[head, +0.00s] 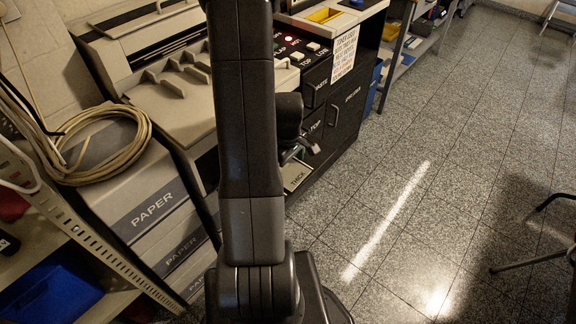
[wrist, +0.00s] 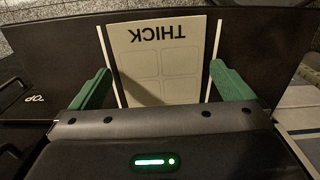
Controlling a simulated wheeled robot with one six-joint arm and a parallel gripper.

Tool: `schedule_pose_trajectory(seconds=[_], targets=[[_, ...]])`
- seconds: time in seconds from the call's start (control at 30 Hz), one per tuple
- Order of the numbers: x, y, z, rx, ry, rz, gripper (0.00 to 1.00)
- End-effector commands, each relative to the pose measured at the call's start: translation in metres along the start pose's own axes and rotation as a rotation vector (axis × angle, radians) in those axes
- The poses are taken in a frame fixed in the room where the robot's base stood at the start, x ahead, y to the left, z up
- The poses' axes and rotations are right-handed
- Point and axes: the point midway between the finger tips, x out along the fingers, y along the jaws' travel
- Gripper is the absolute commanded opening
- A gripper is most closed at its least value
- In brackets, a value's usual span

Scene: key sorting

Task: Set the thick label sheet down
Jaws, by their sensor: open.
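The thick label sheet (wrist: 160,62) is a pale cream sheet marked THICK, which reads upside down in the wrist view. It lies on a dark surface (wrist: 265,50) between two white lines. In the head view the sheet (head: 296,177) shows low beside the black cabinet, partly hidden by my arm. My gripper (wrist: 160,70) is open, with one green finger on each side of the sheet and a visible gap to each. In the head view my gripper (head: 306,146) is mostly hidden behind my arm. The sheet's near edge is hidden by the gripper body.
A black cabinet (head: 345,112) with labelled drawers and a control panel (head: 300,58) stands behind. Grey PAPER boxes (head: 150,210), a coiled cable (head: 100,150) and a metal shelf (head: 75,225) are at left. The speckled tile floor (head: 430,180) at right is mostly clear.

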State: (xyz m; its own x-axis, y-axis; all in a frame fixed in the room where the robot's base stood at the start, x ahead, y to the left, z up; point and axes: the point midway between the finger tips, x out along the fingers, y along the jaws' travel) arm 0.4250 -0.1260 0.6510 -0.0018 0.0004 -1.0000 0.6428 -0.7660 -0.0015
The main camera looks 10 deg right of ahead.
Motion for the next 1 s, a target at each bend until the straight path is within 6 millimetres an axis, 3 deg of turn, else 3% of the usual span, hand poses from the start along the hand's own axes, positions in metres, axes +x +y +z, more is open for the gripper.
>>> schedule_pose_trajectory(seconds=[0.53,0.73,1.0], targets=[[-0.111,0.001,-0.001,0.0,0.004,0.004,1.0],[-0.128,0.0,0.0,0.0,0.002,0.002,1.0],[-0.13,0.0,0.0,0.0,0.001,0.001,1.0]])
